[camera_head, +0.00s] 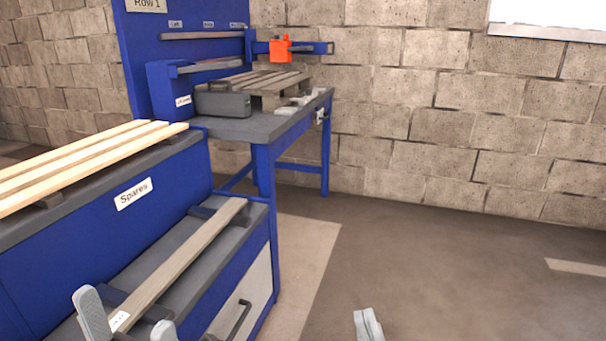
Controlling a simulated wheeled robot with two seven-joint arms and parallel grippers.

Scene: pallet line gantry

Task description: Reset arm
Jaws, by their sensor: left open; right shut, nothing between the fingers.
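My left gripper (126,322) is at the bottom left, with its two grey fingers apart. A long wooden plank (185,258) lies on the lower shelf of the blue bench. Its near end, with a small white label, shows between or just beyond the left fingers; I cannot tell whether they touch it. My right gripper (368,325) is at the bottom centre, its fingers together and empty, over the open floor. The arms themselves are out of view.
Several pale planks (90,158) lie on top of the blue spares bench (100,240). Behind it stands a blue workstation (260,128) with a grey case (222,102), a slatted wooden pallet (275,84) and an orange block (280,49) on a rail.

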